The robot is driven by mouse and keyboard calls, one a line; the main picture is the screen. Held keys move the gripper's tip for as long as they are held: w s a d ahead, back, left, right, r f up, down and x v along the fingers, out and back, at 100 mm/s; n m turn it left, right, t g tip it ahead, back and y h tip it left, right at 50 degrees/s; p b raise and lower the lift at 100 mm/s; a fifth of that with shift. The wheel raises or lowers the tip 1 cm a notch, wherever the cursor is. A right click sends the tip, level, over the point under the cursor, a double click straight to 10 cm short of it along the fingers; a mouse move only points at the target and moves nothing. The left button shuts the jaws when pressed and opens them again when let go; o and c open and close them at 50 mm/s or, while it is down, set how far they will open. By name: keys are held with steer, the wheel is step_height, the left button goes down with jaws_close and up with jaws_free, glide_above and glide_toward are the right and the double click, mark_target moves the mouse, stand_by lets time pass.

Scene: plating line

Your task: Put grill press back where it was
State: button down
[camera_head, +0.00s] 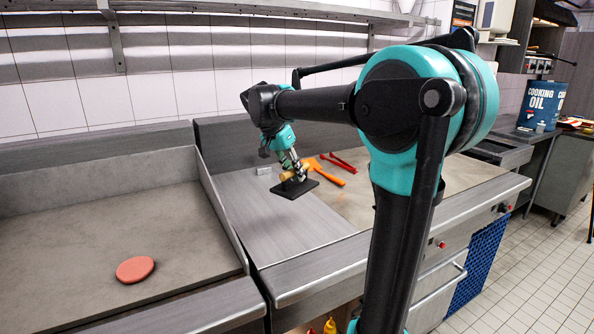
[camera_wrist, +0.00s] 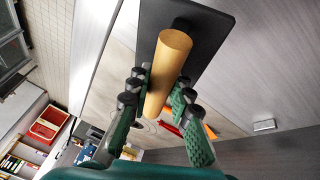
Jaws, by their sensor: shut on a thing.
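The grill press (camera_head: 283,190) has a flat dark plate and a light wooden handle. My gripper (camera_head: 297,174) is over it at the grey steel counter, shut on the handle. In the wrist view the wooden handle (camera_wrist: 167,70) runs between the fingers of my gripper (camera_wrist: 163,100), and the dark plate (camera_wrist: 205,30) lies beyond it. I cannot tell whether the plate touches the counter or is a little above it.
An orange spatula (camera_head: 330,173) and red tongs (camera_head: 343,162) lie right behind the press. A small metal block (camera_head: 263,170) is at the back. A red patty (camera_head: 135,269) lies on the griddle (camera_head: 60,260) at left, behind a raised side wall. The counter's front (camera_head: 300,245) is clear.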

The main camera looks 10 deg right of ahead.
mark_target(280, 188)
step_height(280, 188, down, 14)
steer(key=shift+f, duration=0.2)
stand_by(0.4)
steer(key=c, duration=1.8)
jaws_free()
steer(key=shift+f, duration=0.15)
steer(key=o, duration=0.4)
steer(key=shift+o, duration=0.2)
steer(key=v, duration=1.2)
steer(key=shift+s, duration=0.1)
